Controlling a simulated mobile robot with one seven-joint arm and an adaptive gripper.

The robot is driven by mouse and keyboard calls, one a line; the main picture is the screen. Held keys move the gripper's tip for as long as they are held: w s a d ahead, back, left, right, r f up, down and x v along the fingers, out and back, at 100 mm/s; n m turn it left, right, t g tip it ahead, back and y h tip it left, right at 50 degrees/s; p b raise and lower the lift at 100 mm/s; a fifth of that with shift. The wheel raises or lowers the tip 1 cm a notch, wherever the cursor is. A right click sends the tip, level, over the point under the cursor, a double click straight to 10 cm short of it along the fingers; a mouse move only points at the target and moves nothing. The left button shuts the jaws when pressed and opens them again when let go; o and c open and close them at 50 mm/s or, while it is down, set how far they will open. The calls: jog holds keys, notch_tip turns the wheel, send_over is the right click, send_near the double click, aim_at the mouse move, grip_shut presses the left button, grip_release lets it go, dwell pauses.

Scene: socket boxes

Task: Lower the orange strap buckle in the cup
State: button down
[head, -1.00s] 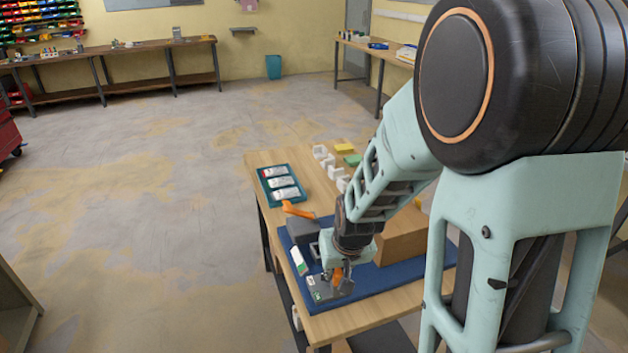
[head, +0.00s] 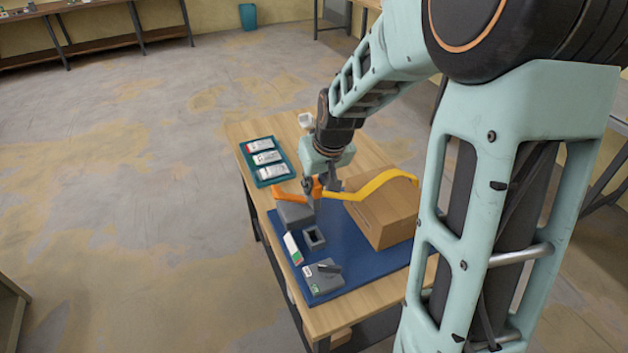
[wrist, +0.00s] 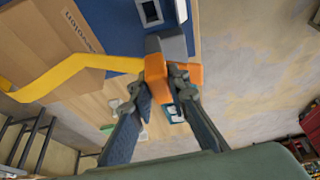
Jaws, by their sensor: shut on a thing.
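My gripper (head: 318,188) is shut on the orange strap buckle (head: 317,190), which also shows between the fingertips in the wrist view (wrist: 156,72). A yellow strap (head: 378,184) runs from beside the buckle to the right, over the cardboard box. The square grey cup (head: 314,238) has a dark opening and stands on the blue mat, nearer the front than the buckle. In the wrist view the cup (wrist: 150,12) is at the top edge, apart from the buckle. The fingers partly hide the buckle in the head view.
A grey block (head: 294,214) with an orange piece (head: 288,195) above it stands close left of my gripper. A cardboard box (head: 385,220) stands to the right. A grey box (head: 322,277) with a dark lever lies in front. A teal tray (head: 285,174) is behind.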

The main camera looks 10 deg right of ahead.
notch_tip(320, 180, down, 11)
jog(key=b, duration=0.8)
jog(key=shift+f, duration=0.15)
dwell(0.9)
jog(key=shift+f+b, duration=0.95)
jog(key=shift+f, duration=0.1)
jog(key=shift+f+b, duration=0.8)
jog(key=shift+f, duration=0.15)
jog(key=c, duration=1.8)
grip_release()
jog(key=shift+o, duration=0.2)
jog(key=shift+r, duration=0.1)
jog(key=v, duration=1.2)
